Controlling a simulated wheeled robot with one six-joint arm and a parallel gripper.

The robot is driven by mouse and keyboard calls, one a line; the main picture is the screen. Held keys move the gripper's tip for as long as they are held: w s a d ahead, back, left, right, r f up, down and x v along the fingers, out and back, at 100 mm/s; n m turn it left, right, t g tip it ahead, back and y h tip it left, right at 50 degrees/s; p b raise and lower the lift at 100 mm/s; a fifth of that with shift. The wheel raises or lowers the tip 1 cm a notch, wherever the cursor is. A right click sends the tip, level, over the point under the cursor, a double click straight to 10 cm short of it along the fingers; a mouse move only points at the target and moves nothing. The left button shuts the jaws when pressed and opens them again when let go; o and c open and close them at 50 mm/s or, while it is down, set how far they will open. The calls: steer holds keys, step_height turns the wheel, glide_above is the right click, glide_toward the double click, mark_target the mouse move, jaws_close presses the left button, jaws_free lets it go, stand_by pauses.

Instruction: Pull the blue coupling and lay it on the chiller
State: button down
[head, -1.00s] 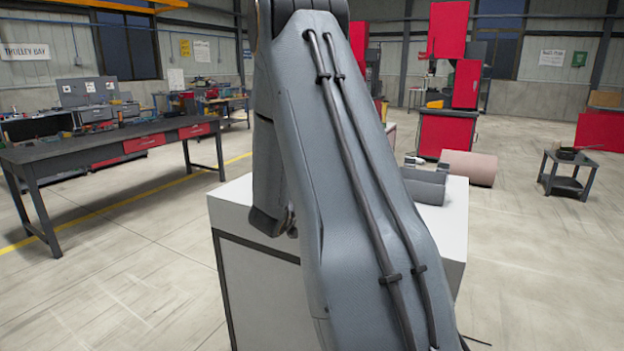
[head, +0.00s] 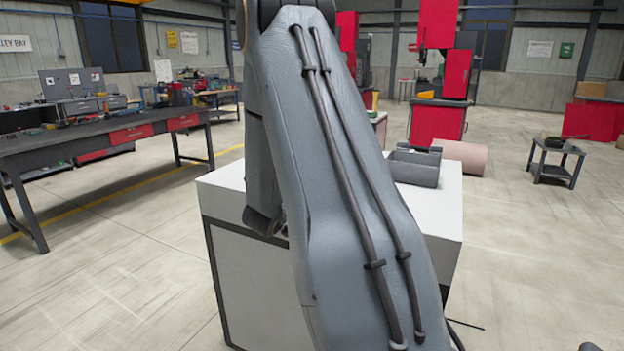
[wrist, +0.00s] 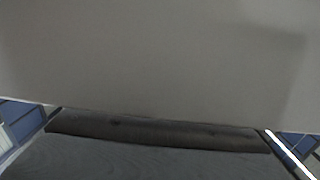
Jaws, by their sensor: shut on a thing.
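I cannot make out the blue coupling in either view. A white cabinet with dark edging (head: 255,285), which may be the chiller, stands in front of me in the head view. My grey arm crosses the middle of the head view and covers much of the cabinet's top. My gripper and whatever it holds are hidden behind the arm there. The wrist view is filled by a plain pale grey surface (wrist: 160,60) very close to the lens, with a dark grey body along the bottom. No fingertips show in it.
A grey open bin (head: 413,170) sits on the cabinet's right rear part. A pinkish roll (head: 463,157) lies behind it. A long dark workbench (head: 75,142) with red drawers stands left, a small dark trolley (head: 556,163) right. The floor between is clear.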

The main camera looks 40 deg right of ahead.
steer(key=c, duration=1.3)
jaws_free()
steer(key=shift+c, duration=0.2)
steer(key=shift+a, duration=0.15)
steer(key=b+v, duration=0.1)
steer(key=v, duration=0.6)
steer(key=shift+s+a, duration=0.15)
steer(key=shift+a, duration=0.15)
